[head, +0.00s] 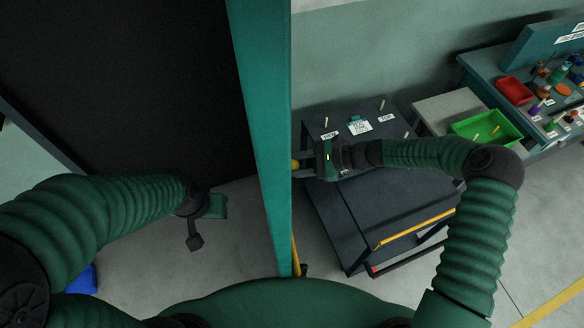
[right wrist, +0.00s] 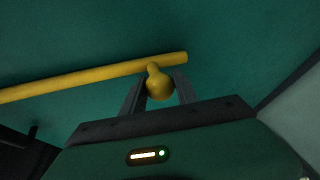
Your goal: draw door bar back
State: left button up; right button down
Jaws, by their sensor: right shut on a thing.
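The yellow door bar (right wrist: 90,78) runs across a teal door face (right wrist: 230,30) in the right wrist view, its end just right of a rounded yellow knob (right wrist: 159,86). My right gripper (right wrist: 159,92) has one finger on each side of the knob and is shut on it. In the head view the door shows nearly edge-on as a tall teal strip (head: 265,130). My right gripper (head: 303,164) is at its right side, with a bit of yellow at its tip. My left gripper (head: 208,216) hangs left of the door; its jaw opening is unclear.
A dark cart (head: 350,195) with labels and small pegs on top stands behind my right forearm. A dark panel (head: 120,80) fills the upper left.

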jog(key=c, duration=1.1)
grip_release()
jog(key=shift+w+r, duration=0.2)
jog(key=shift+w, duration=0.1)
jog(key=shift+c, duration=0.2)
jog(key=shift+o, duration=1)
jog(key=shift+f, duration=0.15)
pick_arm(q)
jog(key=shift+w+d, duration=0.1)
jog(key=shift+w, duration=0.3)
pick_arm(e)
jog(key=shift+a, duration=0.1)
jog(key=shift+s, duration=0.1)
pick_arm(q)
notch_tip(320, 180, down, 5)
jog(key=b, duration=0.4)
jog(key=shift+s+b, duration=0.15)
jog(key=shift+b, duration=0.25)
pick_arm(e)
jog(key=w+v, duration=0.1)
jog(key=v, duration=1.5)
jog(key=shift+s+d, duration=0.3)
jog(key=shift+d, duration=0.05)
